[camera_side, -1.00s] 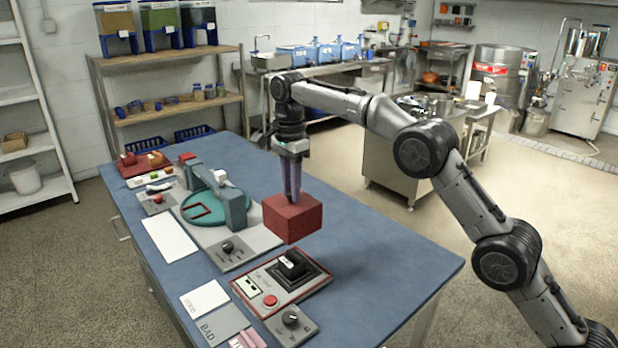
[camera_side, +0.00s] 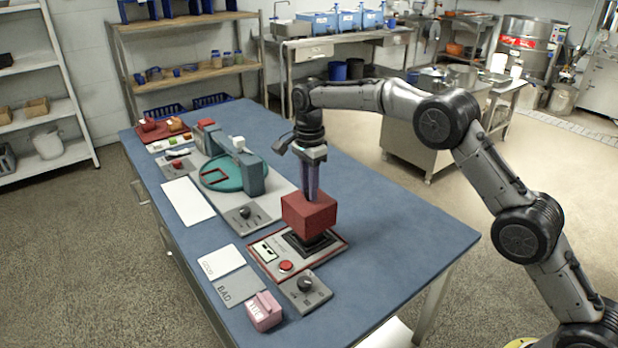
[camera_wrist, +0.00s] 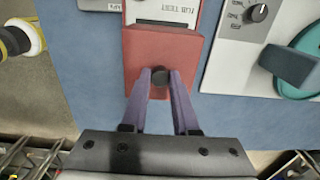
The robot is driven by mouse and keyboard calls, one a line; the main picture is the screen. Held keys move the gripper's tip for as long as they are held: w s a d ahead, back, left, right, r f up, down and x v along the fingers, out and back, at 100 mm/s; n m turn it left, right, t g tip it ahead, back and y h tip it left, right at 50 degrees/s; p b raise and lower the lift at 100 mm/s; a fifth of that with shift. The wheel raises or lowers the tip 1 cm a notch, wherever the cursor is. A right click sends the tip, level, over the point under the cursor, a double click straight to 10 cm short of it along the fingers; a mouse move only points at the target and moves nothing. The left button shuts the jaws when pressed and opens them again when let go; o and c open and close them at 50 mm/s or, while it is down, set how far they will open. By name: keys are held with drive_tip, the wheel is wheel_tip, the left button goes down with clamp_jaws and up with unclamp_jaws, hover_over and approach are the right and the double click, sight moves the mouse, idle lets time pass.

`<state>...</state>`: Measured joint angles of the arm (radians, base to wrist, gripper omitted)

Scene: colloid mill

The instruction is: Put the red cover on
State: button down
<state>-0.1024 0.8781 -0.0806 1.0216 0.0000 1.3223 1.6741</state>
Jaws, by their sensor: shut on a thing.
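The red cover (camera_side: 309,214) is a box-like red block held by my gripper (camera_side: 311,196). In the side view it sits just above or around the black raised part (camera_side: 318,243) of the red-edged tester panel (camera_side: 268,252); I cannot tell whether it touches. Part of the black base still shows below it. In the wrist view my gripper's purple fingers (camera_wrist: 160,80) are shut on a dark knob (camera_wrist: 160,76) on top of the red cover (camera_wrist: 153,47). The panel's label (camera_wrist: 166,12) shows beyond the cover.
A red button (camera_side: 286,266) is on the panel in front of the cover. A grey dial box (camera_side: 305,288), a pink block (camera_side: 264,311) and GOOD and BAD plates (camera_side: 240,287) lie nearby. A teal turntable (camera_side: 222,173) with an arch stands behind left. The table's right side is clear.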

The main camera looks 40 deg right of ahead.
sight(309, 204)
drive_tip(key=shift+f, duration=2.4)
drive_tip(key=shift+f, duration=0.2)
idle(0.3)
drive_tip(key=shift+c, duration=0.6)
unclamp_jaws()
drive_tip(key=shift+r, duration=3.5)
clamp_jaws()
